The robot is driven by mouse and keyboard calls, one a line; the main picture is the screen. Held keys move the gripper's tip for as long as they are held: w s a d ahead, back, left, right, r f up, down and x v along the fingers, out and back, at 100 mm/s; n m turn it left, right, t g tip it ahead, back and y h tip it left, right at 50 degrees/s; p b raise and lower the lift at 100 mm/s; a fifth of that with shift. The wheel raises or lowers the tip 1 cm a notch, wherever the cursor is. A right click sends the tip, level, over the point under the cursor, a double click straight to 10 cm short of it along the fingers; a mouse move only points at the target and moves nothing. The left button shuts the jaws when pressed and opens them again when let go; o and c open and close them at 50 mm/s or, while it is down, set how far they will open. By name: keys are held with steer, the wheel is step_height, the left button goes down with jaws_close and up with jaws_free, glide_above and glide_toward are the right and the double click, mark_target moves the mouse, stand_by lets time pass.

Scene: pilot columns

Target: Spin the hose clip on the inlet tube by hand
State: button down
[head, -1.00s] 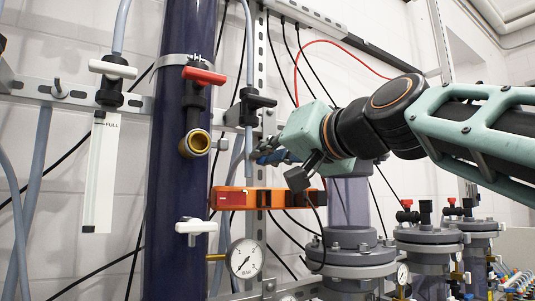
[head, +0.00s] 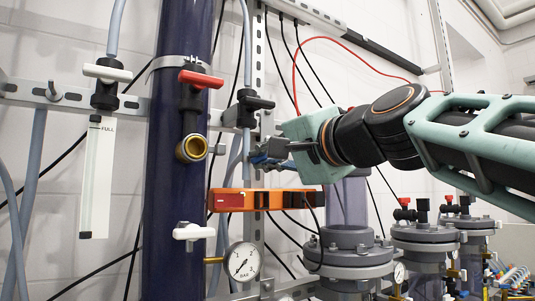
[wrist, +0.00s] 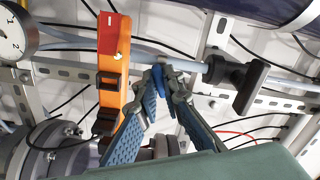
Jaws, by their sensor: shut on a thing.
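The inlet tube is a thin grey-blue hose that runs down from a black-handled valve (head: 255,101); in the wrist view the tube (wrist: 80,43) crosses sideways to the same valve (wrist: 238,77). My gripper (head: 256,158) reaches in from the right, just below the valve and above an orange bar. In the wrist view the blue-padded fingers of my gripper (wrist: 163,76) converge at the tube and are shut at its line. The hose clip is mostly hidden between the fingertips, and its outline cannot be made out.
The orange bar (head: 230,200) lies close beneath my fingers. A dark blue column (head: 172,130) with a red-handled valve (head: 201,78) stands to the left. A pressure gauge (head: 243,262) is below. Flanged grey columns (head: 350,262) stand under my arm. Black cables hang behind.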

steer(key=shift+r+m+p, duration=0.1)
steer(key=shift+m+p, duration=0.35)
steer(key=shift+m, duration=0.35)
steer(key=m+p, duration=0.1)
steer(key=m, duration=0.2)
steer(key=c, duration=2)
jaws_free()
steer(key=shift+s+d, duration=0.1)
steer(key=b+v, duration=0.1)
steer(key=v, duration=0.6)
steer(key=shift+s+d, duration=0.25)
steer(key=shift+s, duration=0.1)
steer(key=shift+o, duration=0.8)
